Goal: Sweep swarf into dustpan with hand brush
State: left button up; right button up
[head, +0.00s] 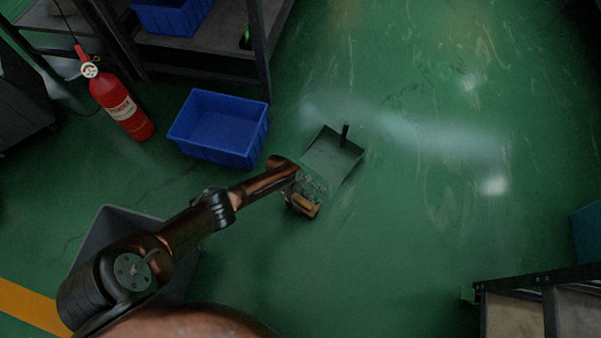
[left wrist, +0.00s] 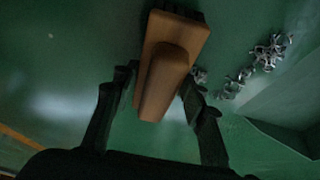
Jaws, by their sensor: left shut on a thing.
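A wooden hand brush (left wrist: 172,62) with dark bristles is held by my left gripper (left wrist: 158,95), which is shut on its handle. In the head view my left gripper (head: 294,190) reaches down to the floor, and the brush (head: 304,205) shows at its end. The dark green dustpan (head: 330,155) lies on the floor just beyond, with a black handle standing up. Curly silver swarf (left wrist: 268,50) lies between the brush and the dustpan edge (left wrist: 285,135). In the head view the swarf (head: 316,183) lies at the pan's near edge. My right gripper is not in view.
A blue crate (head: 219,128) stands left of the dustpan, with a red fire extinguisher (head: 118,100) farther left. A grey bin (head: 100,222) sits under my left arm. A rack (head: 540,290) stands at lower right. The green floor right of the dustpan is clear.

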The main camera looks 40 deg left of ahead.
pick_arm(q)
jog(key=shift+f, duration=0.3)
jog(key=shift+r, duration=0.3)
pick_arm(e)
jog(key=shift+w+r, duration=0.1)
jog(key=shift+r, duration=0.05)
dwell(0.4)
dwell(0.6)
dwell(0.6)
pick_arm(q)
jog(key=shift+r, duration=0.25)
jog(key=r+p, duration=0.1)
jog(key=s+r+p, duration=0.1)
jog(key=r+p, duration=0.2)
jog(key=shift+s+d+r, duration=0.2)
jog(key=shift+s+r, duration=0.15)
jog(key=shift+r, duration=0.05)
jog(key=shift+s+d+r+p, duration=0.1)
jog(key=shift+s+r+p, duration=0.35)
jog(key=shift+r+p, duration=0.45)
jog(key=shift+s, duration=0.1)
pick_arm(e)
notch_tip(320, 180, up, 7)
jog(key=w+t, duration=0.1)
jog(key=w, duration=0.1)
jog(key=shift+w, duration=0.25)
